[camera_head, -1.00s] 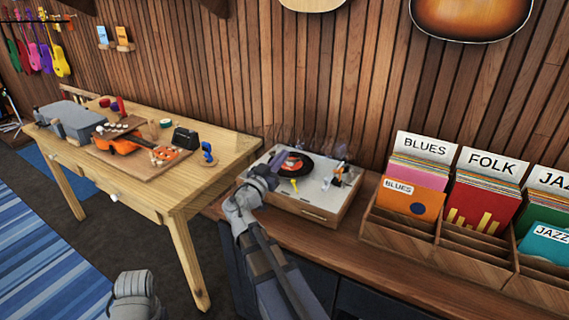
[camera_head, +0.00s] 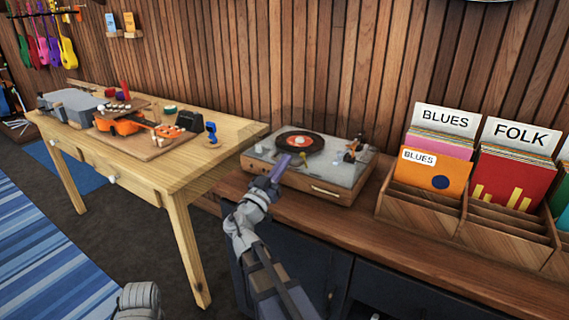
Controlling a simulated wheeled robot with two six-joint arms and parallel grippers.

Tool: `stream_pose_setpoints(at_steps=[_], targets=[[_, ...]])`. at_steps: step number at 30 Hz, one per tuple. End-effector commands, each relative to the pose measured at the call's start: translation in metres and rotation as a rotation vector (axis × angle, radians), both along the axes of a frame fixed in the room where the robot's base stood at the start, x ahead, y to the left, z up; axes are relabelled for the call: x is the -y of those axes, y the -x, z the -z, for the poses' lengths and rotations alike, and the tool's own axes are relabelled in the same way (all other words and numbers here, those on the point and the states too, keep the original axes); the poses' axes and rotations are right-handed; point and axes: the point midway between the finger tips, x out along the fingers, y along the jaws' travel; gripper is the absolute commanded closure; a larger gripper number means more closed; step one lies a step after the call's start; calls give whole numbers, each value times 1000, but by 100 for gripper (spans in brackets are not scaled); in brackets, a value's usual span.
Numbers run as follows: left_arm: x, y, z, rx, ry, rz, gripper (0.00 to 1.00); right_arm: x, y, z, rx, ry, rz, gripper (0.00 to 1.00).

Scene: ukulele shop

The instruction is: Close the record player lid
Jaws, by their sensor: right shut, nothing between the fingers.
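The record player (camera_head: 338,187) stands on the wooden counter, with a black record (camera_head: 312,146) with an orange-red label on its platter and a tonearm (camera_head: 354,152) at the right. Its clear lid is very faint; thin see-through edges show above the back of the deck, and I cannot tell its exact angle. My right gripper (camera_head: 283,165) is shut and empty. Its fingers overlap the deck's front left part in the picture; contact is unclear. My left gripper is out of view; only a grey part of mine shows at the bottom edge.
Record crates with BLUES (camera_head: 441,130) and FOLK (camera_head: 515,150) records stand right of the player. A wooden table (camera_head: 185,178) with an orange ukulele (camera_head: 122,126) is at the left. The counter (camera_head: 345,225) in front of the player is bare.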

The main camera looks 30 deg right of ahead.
Motion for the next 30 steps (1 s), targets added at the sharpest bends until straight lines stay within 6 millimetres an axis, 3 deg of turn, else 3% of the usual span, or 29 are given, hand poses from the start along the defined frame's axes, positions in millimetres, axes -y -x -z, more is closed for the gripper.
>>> stream_pose_setpoints(at_steps=[3, 12, 25, 30], targets=[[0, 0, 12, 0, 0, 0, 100, -1, 1, 13, 0, -4, -1, 100], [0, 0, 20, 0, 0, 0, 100, -3, 2, 21, -1, -7, -3, 100], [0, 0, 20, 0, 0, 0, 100, -3, 1, 21, -3, -8, -6, 100], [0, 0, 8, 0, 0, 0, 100, -6, 2, 9, -2, -1, -5, 100]])
